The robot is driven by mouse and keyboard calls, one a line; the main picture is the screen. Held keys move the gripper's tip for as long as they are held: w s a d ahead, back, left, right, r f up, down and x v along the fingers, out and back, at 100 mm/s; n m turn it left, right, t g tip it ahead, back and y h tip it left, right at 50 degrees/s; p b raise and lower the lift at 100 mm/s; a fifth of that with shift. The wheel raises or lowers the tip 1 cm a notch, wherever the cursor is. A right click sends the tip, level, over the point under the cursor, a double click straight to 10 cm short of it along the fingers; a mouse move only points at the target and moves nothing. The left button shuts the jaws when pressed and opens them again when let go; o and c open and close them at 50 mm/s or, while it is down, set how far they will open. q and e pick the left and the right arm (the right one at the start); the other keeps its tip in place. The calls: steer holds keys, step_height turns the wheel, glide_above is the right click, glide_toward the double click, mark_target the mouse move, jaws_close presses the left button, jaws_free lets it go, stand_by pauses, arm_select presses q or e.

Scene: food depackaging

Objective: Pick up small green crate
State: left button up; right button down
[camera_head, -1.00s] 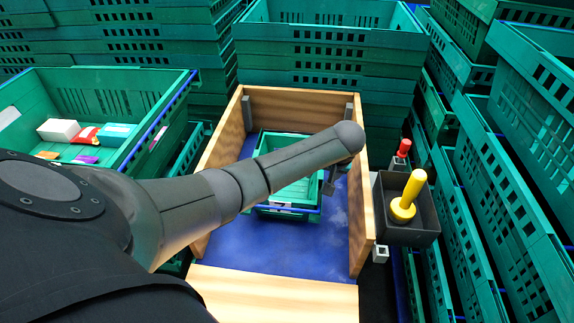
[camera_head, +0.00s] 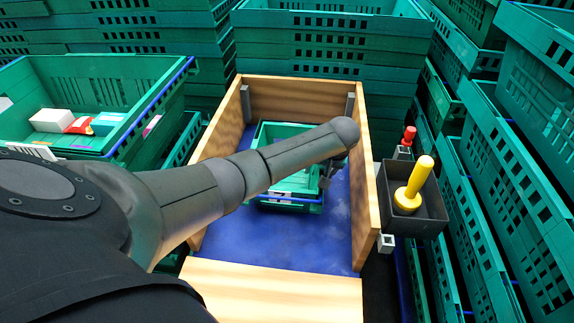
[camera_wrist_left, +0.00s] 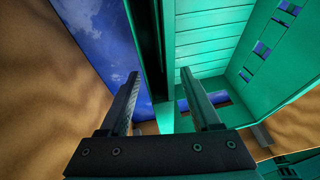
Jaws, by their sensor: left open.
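The small green crate (camera_head: 290,205) sits on the blue floor of the wooden bin, partly hidden behind my left arm in the head view. It looks empty where its inside shows. My left gripper (camera_head: 327,178) is at the crate's right side. In the left wrist view the two fingers of my left gripper (camera_wrist_left: 163,95) are apart, and a side wall of the crate (camera_wrist_left: 150,50) runs between them. One finger is over the blue floor outside the crate and the other over its inside. I cannot tell whether either finger touches the wall. My right gripper is not in view.
Wooden walls (camera_head: 366,160) stand close around the crate. A larger green crate (camera_head: 150,75) with packages is at left. A dark box (camera_head: 425,222) with a yellow-handled tool (camera_head: 414,188) is at right. Tall green crate stacks surround the place. The bin's blue floor (camera_head: 270,240) is clear in front.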

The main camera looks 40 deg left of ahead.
arm_select(q)
jaws_close()
stand_by(0.6)
stand_by(0.9)
